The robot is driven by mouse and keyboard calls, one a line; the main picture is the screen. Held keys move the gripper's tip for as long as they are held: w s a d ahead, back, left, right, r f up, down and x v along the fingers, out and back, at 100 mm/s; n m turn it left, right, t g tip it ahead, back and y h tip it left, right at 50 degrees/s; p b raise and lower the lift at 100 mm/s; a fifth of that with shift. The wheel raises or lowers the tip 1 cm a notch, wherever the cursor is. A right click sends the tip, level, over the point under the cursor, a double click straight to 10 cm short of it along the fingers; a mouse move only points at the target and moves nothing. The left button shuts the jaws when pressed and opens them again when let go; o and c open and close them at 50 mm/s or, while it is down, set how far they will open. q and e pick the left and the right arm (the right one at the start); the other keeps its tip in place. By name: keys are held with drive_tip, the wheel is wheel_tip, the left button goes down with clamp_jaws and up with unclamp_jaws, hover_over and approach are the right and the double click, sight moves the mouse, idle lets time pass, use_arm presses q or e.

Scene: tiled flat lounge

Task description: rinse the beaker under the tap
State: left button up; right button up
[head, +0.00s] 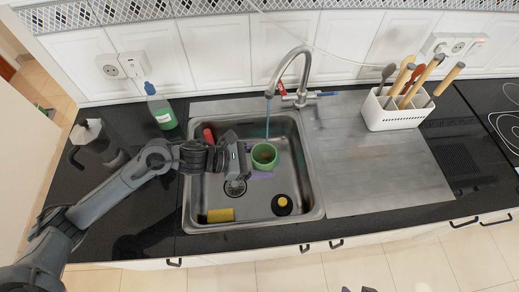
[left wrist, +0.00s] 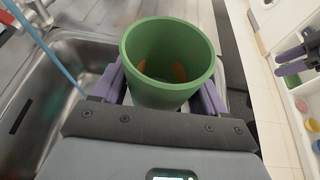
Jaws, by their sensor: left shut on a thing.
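The green beaker (head: 264,163) is upright over the sink (head: 313,185), with its open top facing up. It also shows in the left wrist view (left wrist: 168,85), with orange patches on its inner wall. My left gripper (head: 250,160) is shut on the beaker, its purple fingers on either side. The chrome tap (head: 306,65) arches over the sink, and a thin blue stream (head: 267,120) falls from its spout. In the left wrist view the stream (left wrist: 48,50) passes left of the beaker, outside its rim. Its lower end is hidden.
A yellow item (head: 219,215), a dark round item (head: 282,205) and a red item (head: 208,135) are in the sink. A green bottle (head: 160,108) and moka pot (head: 95,143) stand left. A white utensil holder (head: 392,113) stands right.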

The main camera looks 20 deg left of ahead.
use_arm(q)
drive_tip(key=shift+a, duration=0.15)
drive_tip(key=shift+w+a+f, duration=0.1)
drive_tip(key=shift+w, duration=0.1)
drive_tip(key=w, duration=0.1)
drive_tip(key=w+a, duration=0.1)
drive_tip(key=w, duration=0.3)
drive_tip(key=shift+a, duration=0.25)
drive_tip(key=w+a+b, duration=0.3)
drive_tip(key=w+b, duration=0.4)
drive_tip(key=w, duration=0.2)
drive_tip(key=shift+w+b, duration=0.15)
drive_tip(key=shift+b, duration=0.25)
idle(1.1)
drive_tip(key=s+d, duration=0.1)
drive_tip(key=s, duration=0.3)
drive_tip(key=s+d, duration=0.1)
drive_tip(key=s, duration=0.3)
drive_tip(key=s+d+b, duration=0.1)
drive_tip(key=s+d, duration=0.1)
drive_tip(key=s, duration=0.2)
drive_tip(key=shift+s, duration=0.25)
